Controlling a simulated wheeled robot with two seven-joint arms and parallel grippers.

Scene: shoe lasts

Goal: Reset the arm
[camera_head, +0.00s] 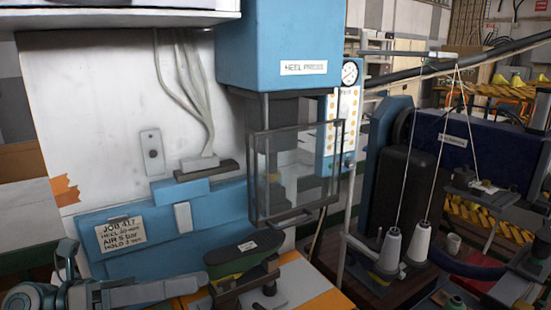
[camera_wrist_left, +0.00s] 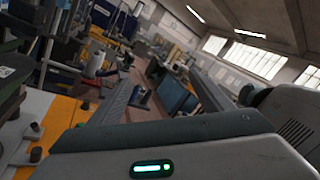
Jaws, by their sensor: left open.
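My left arm comes in at the lower left of the head view. Its gripper (camera_head: 196,284) lies low in front of the heel press, pointing right toward the press table. In the left wrist view its two dark fingers stand apart with nothing between them, so the gripper (camera_wrist_left: 163,80) is open and empty. A dark green shoe last (camera_head: 228,264) with a black top and a small label sits on a fixture, just beyond the fingers. My right gripper is in neither view.
The blue heel press (camera_head: 295,45) stands behind the last, with a clear guard (camera_head: 295,175). A job card (camera_head: 121,233) is on its panel. The orange and white press table (camera_head: 318,282) carries black knobs. Thread cones (camera_head: 391,248) and a sewing machine (camera_head: 470,150) stand right.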

